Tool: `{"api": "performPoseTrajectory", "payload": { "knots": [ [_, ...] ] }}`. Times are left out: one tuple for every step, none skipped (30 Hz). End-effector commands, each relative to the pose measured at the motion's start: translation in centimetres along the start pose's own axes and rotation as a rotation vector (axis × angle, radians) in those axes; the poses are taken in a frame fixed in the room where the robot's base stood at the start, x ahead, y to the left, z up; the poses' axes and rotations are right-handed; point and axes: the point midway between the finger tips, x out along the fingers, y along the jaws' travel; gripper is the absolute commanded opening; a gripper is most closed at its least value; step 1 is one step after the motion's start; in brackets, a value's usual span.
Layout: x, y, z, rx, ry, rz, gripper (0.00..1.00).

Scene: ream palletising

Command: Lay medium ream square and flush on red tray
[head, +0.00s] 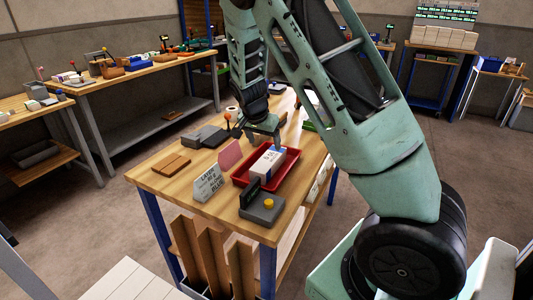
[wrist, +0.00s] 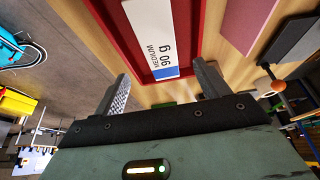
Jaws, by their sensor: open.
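The medium ream (head: 269,162) is a white block with a printed label and a blue end. It lies inside the red tray (head: 289,166) on the wooden table. In the wrist view the ream (wrist: 152,30) reads "MEDIUM 90 g", and its sides run roughly along the walls of the red tray (wrist: 113,25). Whether it lies fully flush I cannot tell. My gripper (head: 264,133) is at the far end of the tray, by the ream's far end. In the wrist view my gripper (wrist: 163,88) is open and empty, its fingers apart beyond the ream's blue end.
A pink block (head: 229,155) and a printed sign (head: 208,183) stand left of the tray. A grey box with a yellow button (head: 264,206) sits at the near edge. Dark grey blocks (head: 205,137) and a brown block (head: 171,165) lie to the left.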

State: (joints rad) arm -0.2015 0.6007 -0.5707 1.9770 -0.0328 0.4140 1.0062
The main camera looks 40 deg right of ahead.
Motion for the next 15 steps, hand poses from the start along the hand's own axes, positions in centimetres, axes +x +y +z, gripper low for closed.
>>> {"api": "performPoseTrajectory", "payload": {
  "knots": [
    [-0.7, -0.1, 0.1, -0.001, 0.001, -0.002, 0.74],
    [-1.1, -0.1, 0.0, 0.000, 0.001, -0.003, 0.74],
    [-1.4, -0.1, 0.0, 0.000, 0.001, -0.002, 0.74],
    [-1.7, -0.1, 0.1, -0.001, 0.000, -0.001, 0.74],
    [-1.9, -0.1, 0.1, 0.000, 0.000, -0.001, 0.74],
    [-2.1, 0.0, 0.0, 0.000, 0.000, -0.001, 0.74],
    [-2.2, 0.0, 0.0, 0.000, 0.000, 0.000, 0.74],
    [-2.3, 0.0, 0.0, 0.001, 0.000, 0.000, 0.74],
    [-2.3, 0.0, 0.0, 0.000, -0.001, 0.000, 0.74],
    [-2.4, 0.0, 0.1, -0.003, -0.003, -0.001, 0.74],
    [-2.5, -0.1, 0.4, -0.011, -0.008, -0.003, 0.74],
    [-2.8, -0.3, 1.2, -0.032, -0.021, -0.009, 0.74],
    [-3.1, -0.5, 2.1, -0.056, -0.036, -0.017, 0.74],
    [-3.5, -0.7, 3.3, -0.091, -0.055, -0.028, 0.74],
    [-4.4, -1.1, 5.4, -0.152, -0.088, -0.047, 0.74]
  ]
}}
